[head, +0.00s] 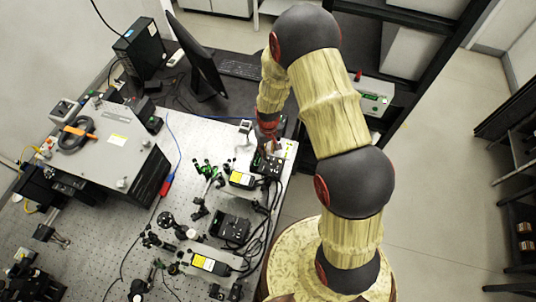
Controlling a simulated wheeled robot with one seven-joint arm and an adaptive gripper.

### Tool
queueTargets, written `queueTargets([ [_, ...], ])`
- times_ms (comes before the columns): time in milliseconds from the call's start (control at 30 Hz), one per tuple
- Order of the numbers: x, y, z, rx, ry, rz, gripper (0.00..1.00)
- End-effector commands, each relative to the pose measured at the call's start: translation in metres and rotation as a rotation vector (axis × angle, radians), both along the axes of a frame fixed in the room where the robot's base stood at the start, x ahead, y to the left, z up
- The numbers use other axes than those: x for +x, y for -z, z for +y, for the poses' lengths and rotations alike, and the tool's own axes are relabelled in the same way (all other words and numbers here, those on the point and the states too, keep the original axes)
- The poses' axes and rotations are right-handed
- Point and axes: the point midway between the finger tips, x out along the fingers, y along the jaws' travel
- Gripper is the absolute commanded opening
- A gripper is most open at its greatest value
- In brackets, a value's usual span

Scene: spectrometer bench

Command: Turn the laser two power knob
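My gripper (270,147) is small in the head view, at the end of my arm. It points down over a black box (264,166) near the right edge of the optical bench. I cannot tell whether it touches the box, or whether its fingers are open or shut. Another black box (232,229) stands lower down on the bench, among dark cables. Two laser-like modules with yellow labels, one upper (242,180) and one lower (210,264), lie close to the boxes. No power knob or laser number can be made out at this size.
The perforated bench (203,137) carries several optic mounts (168,219) and cables. A large grey instrument (112,143) stands at the left. A monitor (200,62) and keyboard (240,69) are behind. A pale device (373,97) sits on the dark rack at right. Open floor (430,190) lies right.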

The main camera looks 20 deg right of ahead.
Motion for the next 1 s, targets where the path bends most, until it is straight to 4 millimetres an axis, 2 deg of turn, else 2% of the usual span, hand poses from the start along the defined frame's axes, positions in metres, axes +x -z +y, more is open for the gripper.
queueTargets([
  [100,-0.001,0.017,0.000,0.000,0.001,0.003,0.22],
  [300,0.000,0.034,0.000,0.000,0.001,0.001,0.22],
  [667,0.000,0.039,0.000,0.000,0.001,0.000,0.22],
  [1000,0.000,0.039,0.000,0.000,0.001,0.001,0.02],
])
